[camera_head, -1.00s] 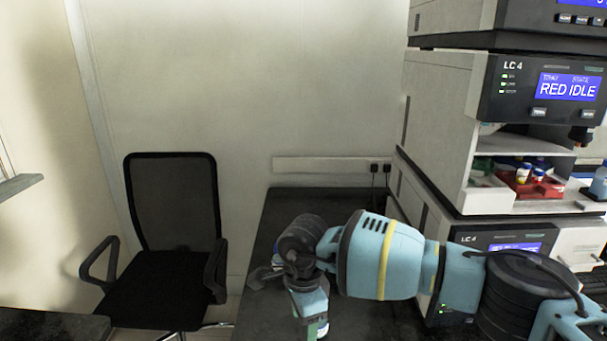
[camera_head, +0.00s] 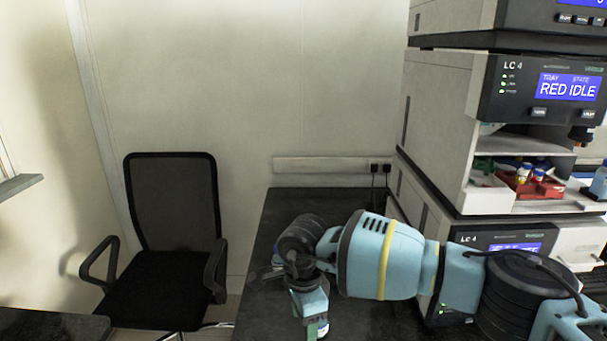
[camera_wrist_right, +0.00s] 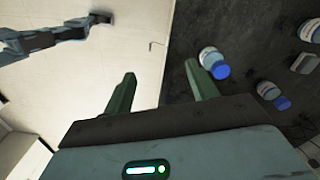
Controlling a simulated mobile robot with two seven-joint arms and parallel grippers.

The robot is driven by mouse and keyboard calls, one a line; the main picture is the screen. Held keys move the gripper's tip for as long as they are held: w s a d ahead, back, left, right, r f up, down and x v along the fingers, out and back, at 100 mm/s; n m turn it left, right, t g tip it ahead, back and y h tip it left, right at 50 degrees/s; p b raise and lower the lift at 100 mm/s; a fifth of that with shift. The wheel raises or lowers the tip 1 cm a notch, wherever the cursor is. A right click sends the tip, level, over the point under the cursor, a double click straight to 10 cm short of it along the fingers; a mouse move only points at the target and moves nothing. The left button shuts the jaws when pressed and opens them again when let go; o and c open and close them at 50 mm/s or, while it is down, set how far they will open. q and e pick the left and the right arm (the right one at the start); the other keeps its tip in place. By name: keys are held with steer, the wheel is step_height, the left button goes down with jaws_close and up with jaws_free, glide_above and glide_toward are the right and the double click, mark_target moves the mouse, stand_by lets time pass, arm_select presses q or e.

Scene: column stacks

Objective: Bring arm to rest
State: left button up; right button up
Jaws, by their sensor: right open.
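My right arm (camera_head: 385,258) reaches in from the right of the head view over the dark bench, bent so that its wrist points down. Its gripper is mostly hidden behind the wrist there. In the right wrist view my right gripper (camera_wrist_right: 160,78) has its two green fingers wide apart, with nothing between them. A blue-capped white bottle (camera_wrist_right: 213,62) lies in view just beyond the right finger; I cannot tell if they touch. A blue-grey arm, apparently my left one (camera_wrist_right: 45,42), shows at the upper left of the wrist view, its jaws too small to read.
The dark bench (camera_head: 275,210) bears more blue-capped bottles (camera_wrist_right: 272,95). A stack of LC 4 instruments (camera_head: 440,110) stands at the right, with a red rack (camera_head: 535,186) in its open bay. A black chair (camera_head: 170,215) stands left of the bench.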

steer(key=s+a+f+m+g+y, duration=0.3)
steer(key=s+a+g+y, duration=0.35)
steer(key=s+a, duration=0.65)
steer(key=s+a+r+m+t+y, duration=0.1)
steer(key=s+a+r+m+y, duration=0.25)
steer(key=r+m+y, duration=0.55)
steer(key=w+d+f+m+t+h, duration=0.1)
steer(key=w+d+f+m+t, duration=0.1)
steer(key=d+f+m+t, duration=0.45)
steer(key=w+d+f+m+t+h, duration=0.1)
steer(key=w+d+m+t, duration=0.25)
steer(key=m+t, duration=0.7)
steer(key=w+d+f+m+t+h, duration=0.15)
steer(key=d+f+m+t, duration=0.35)
steer(key=m, duration=0.7)
steer(key=s+d+f+m+g+h, duration=0.7)
steer(key=s+d+f+m, duration=0.8)
steer(key=d, duration=0.7)
steer(key=s+f+h, duration=0.3)
steer(key=f, duration=0.1)
steer(key=shift+s+d+f, duration=0.15)
steer(key=shift+f, duration=0.25)
